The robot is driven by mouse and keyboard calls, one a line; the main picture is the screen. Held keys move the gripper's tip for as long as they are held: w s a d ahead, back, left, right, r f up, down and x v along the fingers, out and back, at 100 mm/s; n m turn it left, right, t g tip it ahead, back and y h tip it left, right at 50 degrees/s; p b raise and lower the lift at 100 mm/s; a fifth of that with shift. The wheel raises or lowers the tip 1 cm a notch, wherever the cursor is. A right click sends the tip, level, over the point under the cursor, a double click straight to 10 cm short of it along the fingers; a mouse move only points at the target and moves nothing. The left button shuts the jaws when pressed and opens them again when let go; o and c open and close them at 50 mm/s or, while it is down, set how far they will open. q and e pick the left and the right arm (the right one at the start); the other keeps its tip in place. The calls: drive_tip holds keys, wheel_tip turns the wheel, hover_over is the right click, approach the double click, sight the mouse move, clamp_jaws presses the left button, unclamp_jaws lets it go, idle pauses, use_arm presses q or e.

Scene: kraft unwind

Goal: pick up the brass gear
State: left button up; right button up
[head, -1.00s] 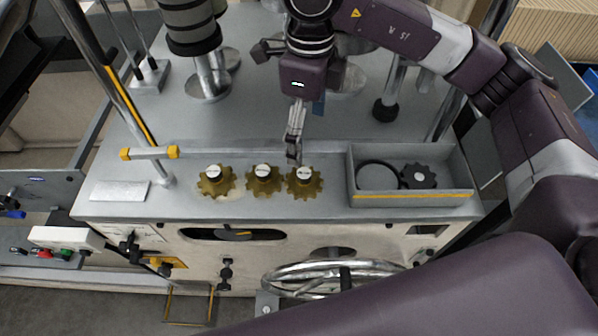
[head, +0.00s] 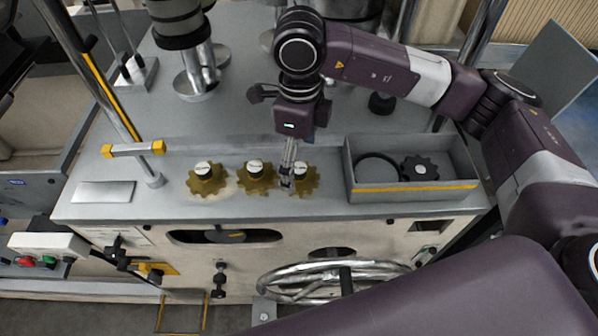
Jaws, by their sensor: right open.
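Three brass gears with white-topped hubs stand in a row on the grey machine top: the left gear (head: 207,181), the middle gear (head: 256,178) and the right gear (head: 309,180). My right gripper (head: 287,184) is open, pointing down between the middle and right gears. Its fingers overlap the left side of the right gear in the picture. I cannot tell whether they touch it. My left gripper is out of view.
A grey tray (head: 416,190) with a yellow front stripe holds a black gear (head: 419,168) and a dark ring (head: 379,168). A yellow-ended bar (head: 133,149) and a metal plate (head: 103,192) are at left. A handwheel (head: 330,283) is below the front edge.

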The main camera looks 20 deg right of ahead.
sight(299, 168)
drive_tip(key=shift+f+p, duration=0.3)
drive_tip(key=shift+f, duration=1.25)
drive_tip(key=shift+c, duration=0.3)
drive_tip(key=shift+s, duration=0.1)
clamp_jaws()
